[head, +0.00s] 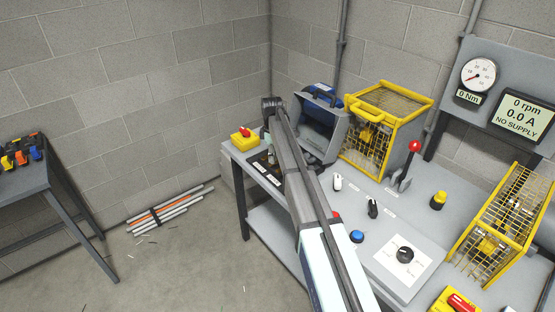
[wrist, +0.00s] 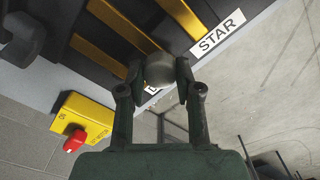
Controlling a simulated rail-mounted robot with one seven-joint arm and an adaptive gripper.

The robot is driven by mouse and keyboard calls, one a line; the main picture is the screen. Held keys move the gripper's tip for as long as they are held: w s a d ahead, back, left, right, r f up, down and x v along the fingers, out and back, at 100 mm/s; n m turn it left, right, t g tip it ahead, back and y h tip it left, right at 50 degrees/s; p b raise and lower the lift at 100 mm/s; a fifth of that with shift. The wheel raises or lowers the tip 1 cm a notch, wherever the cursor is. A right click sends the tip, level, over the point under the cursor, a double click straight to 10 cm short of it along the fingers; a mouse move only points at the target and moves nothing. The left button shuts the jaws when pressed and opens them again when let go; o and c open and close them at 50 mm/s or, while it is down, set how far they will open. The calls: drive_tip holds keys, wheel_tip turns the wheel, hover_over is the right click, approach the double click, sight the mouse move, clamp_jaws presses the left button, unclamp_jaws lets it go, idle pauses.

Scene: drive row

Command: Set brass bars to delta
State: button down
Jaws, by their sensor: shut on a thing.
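In the wrist view, several flat brass bars (wrist: 97,52) lie slanted and parallel across a dark terminal block. A STAR label (wrist: 216,33) is on the grey edge beside them. A second label is mostly hidden behind my fingers, with only its first letter, like a D, showing. My gripper (wrist: 159,80) is shut on a grey rounded knob (wrist: 159,68) in front of the bars. I cannot tell how the knob joins the bars. In the head view my arm covers much of the terminal block, and the fingertips cannot be made out.
A yellow box with a red knob (head: 243,138) stands near the bench's left end; it also shows in the wrist view (wrist: 82,125). A grey housing (head: 322,130) and yellow cage (head: 383,125) stand behind. Rods (head: 170,210) lie on the floor. The meter display reads NO SUPPLY (head: 522,115).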

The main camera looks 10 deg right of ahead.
drive_tip(key=shift+w+a, duration=0.4)
drive_tip(key=shift+w, duration=0.35)
drive_tip(key=c, duration=0.8)
unclamp_jaws()
drive_tip(key=shift+w, duration=0.1)
drive_tip(key=shift+o, duration=0.2)
drive_tip(key=shift+r, duration=0.1)
wheel_tip(320, 180, up, 12)
drive_tip(key=shift+a+f, duration=0.1)
drive_tip(key=shift+f, duration=0.1)
